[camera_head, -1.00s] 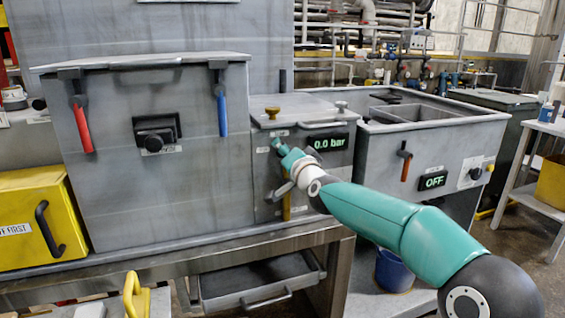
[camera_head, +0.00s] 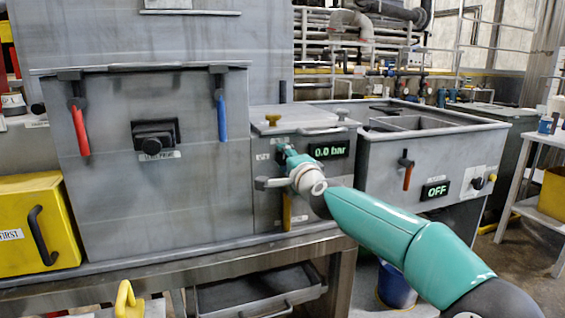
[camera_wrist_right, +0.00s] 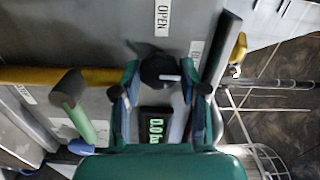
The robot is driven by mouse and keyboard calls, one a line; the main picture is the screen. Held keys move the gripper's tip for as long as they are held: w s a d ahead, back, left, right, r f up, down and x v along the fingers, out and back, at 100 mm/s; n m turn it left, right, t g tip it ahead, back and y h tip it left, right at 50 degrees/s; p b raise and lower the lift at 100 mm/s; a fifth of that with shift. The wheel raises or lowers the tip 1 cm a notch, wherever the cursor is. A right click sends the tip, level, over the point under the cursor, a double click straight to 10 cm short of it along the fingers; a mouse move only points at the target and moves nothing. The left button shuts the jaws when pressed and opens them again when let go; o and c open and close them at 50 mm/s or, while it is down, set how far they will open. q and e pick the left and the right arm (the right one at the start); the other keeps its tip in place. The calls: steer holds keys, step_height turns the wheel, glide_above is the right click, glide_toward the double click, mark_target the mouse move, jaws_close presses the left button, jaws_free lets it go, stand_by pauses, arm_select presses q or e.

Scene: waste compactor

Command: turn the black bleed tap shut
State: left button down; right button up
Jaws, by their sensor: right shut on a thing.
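The black bleed tap (camera_wrist_right: 160,71) is a round dark knob with a short white mark on its face, seen in the right wrist view. My right gripper (camera_wrist_right: 161,88) is shut on it, one finger on each side. An OPEN label (camera_wrist_right: 162,18) is on the grey panel beside the tap, and a second label is partly covered. In the head view my right gripper (camera_head: 284,154) is at the grey unit's front, left of the 0.0 bar display (camera_head: 329,150), and hides the tap. My left gripper is not in view.
A yellow handle (camera_head: 287,212) hangs below my right wrist. Left are a large grey box with a red lever (camera_head: 80,130) and a blue lever (camera_head: 221,118). Right is an open grey tank (camera_head: 430,150) with an orange lever and an OFF display (camera_head: 436,190).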

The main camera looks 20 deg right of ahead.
steer(key=shift+d+f, duration=0.15)
steer(key=shift+f, duration=0.1)
steer(key=o, duration=1.1)
steer(key=shift+r, duration=0.1)
steer(key=shift+s, duration=0.1)
steer(key=shift+s+r, duration=0.1)
steer(key=shift+s, duration=0.15)
steer(key=s, duration=1.1)
steer(key=shift+d, duration=0.15)
steer(key=shift+s, duration=0.1)
